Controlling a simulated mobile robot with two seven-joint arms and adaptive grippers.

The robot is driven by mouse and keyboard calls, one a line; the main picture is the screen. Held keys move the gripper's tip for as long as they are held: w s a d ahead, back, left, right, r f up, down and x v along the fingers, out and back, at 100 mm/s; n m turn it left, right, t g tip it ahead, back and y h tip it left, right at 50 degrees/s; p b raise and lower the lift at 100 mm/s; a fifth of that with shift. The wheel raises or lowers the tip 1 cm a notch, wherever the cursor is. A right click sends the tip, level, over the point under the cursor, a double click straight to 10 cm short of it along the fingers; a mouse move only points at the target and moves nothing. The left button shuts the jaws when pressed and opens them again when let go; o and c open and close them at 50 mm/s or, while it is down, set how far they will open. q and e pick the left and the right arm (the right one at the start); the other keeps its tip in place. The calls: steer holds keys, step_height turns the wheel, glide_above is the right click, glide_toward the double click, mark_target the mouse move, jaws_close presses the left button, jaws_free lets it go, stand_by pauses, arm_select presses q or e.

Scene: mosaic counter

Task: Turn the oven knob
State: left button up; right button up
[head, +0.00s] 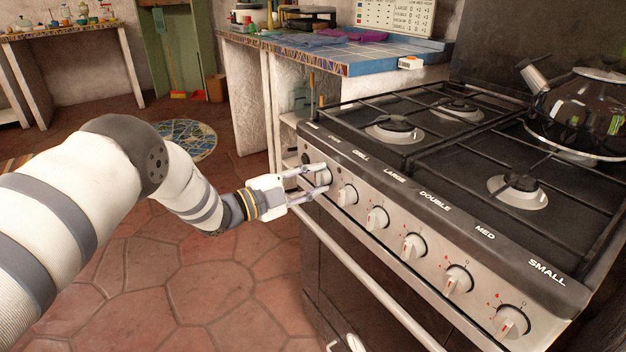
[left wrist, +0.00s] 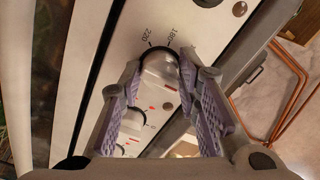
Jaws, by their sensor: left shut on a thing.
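The oven's front panel carries a row of white knobs. My left gripper (head: 318,180) is at the knob at the panel's far left end, its fingers on either side of it. In the left wrist view the gripper (left wrist: 165,95) is shut on this oven knob (left wrist: 158,66), which has a dark ring and the marks 180 and 220 beside it. The fingers hide part of the knob in the head view. My right gripper is in neither view.
More knobs, such as one next to the gripper (head: 347,194), run to the right. The oven door handle (head: 372,283) lies below the panel. A glossy kettle (head: 585,110) stands on the back right burner. A tiled counter (head: 385,62) is behind; open floor is left.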

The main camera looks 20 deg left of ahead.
arm_select(q)
steer(key=shift+c, duration=0.2)
steer(key=o, duration=1.2)
steer(key=shift+c, duration=0.2)
steer(key=v, duration=1.2)
